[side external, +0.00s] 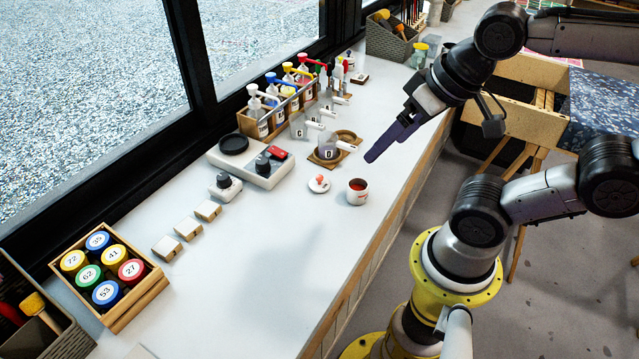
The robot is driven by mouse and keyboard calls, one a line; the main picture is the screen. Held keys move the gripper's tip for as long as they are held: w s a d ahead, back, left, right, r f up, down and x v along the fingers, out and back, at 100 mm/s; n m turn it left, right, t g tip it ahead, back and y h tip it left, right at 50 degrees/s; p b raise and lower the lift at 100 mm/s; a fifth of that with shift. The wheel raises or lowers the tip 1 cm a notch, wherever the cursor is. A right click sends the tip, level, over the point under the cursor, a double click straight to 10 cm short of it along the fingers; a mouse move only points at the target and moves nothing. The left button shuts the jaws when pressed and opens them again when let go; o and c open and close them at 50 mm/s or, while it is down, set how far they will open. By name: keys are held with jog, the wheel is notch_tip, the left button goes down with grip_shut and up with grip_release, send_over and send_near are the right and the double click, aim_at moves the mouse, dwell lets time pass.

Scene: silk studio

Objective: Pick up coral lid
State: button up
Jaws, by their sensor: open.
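A small white lid with a coral-coloured knob (318,184) lies on the white counter (250,240). A white cup (357,196) with red contents stands just to its right, close but apart. My gripper (371,157) comes in from the upper right with its dark purple fingers pointing down and left. It hangs above the counter, up and right of the lid, with its tips above the cup in the picture. It is open, and I see nothing between the fingers. The gap between them is hard to make out from this side.
Behind the lid are a round wooden-based holder (325,158) with a grey jar, a scale (250,160) and a crate of pump bottles (255,124). A wooden box of numbered jars (155,282) stands at the lower left. The counter in front of the lid is clear.

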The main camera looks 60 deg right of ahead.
jog(key=w+r+m+g, duration=0.1)
jog(key=w+r+m, duration=0.2)
jog(key=w+m, duration=0.45)
jog(key=m+g, duration=0.5)
jog(key=m, duration=0.7)
send_over(320, 177)
jog(key=f, duration=1.8)
jog(key=shift+w+d, duration=0.15)
jog(key=shift+d, duration=0.05)
jog(key=shift+a+f, duration=0.15)
jog(key=shift+f, duration=2.8)
jog(key=c, duration=1.4)
